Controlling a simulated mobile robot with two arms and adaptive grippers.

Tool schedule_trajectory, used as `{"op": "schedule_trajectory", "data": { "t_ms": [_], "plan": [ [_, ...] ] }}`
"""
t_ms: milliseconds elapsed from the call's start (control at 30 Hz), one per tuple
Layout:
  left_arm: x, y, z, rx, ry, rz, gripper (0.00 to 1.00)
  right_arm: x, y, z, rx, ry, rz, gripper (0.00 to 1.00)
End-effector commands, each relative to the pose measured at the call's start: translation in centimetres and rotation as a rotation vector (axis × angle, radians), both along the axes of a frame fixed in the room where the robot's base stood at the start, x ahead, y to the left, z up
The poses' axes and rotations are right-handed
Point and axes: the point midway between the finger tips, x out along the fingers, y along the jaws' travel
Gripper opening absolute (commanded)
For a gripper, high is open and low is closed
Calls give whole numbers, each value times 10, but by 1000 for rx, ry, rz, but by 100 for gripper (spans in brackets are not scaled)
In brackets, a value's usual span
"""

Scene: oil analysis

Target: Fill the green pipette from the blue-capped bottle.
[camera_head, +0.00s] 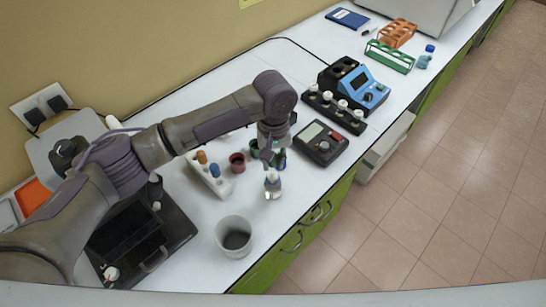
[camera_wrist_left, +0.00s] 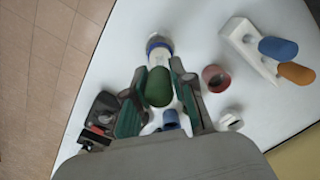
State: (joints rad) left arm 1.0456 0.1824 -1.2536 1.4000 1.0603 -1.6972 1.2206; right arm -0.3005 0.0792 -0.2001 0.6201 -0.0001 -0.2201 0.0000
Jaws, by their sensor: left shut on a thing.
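My left gripper (camera_head: 272,150) points down over the front part of the bench. In the left wrist view, its fingers (camera_wrist_left: 160,95) are shut on the green pipette, whose green bulb (camera_wrist_left: 158,88) shows between them. A small clear bottle (camera_head: 272,184) stands on the bench just below the gripper. It also shows in the left wrist view with a blue ring (camera_wrist_left: 158,42), in line beyond the bulb. I cannot tell whether the pipette's tip is inside it. A blue cap-like piece (camera_wrist_left: 171,118) is partly hidden beside the fingers. My right gripper is not in view.
A white rack (camera_head: 216,183) with an orange and a blue pipette stands left of the gripper. A dark red cup (camera_head: 237,163) is close by. A grey beaker (camera_head: 234,238) stands near the front edge. A meter (camera_head: 321,144) and vial rack (camera_head: 335,110) are to the right.

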Motion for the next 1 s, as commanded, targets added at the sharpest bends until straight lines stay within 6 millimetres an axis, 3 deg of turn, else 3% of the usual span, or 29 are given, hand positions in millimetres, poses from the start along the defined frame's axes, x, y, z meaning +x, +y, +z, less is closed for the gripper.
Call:
{"op": "schedule_trajectory", "data": {
  "t_ms": [1000],
  "plan": [
    [0,0,-29,0,0,1,0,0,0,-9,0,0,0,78]
  ]
}}
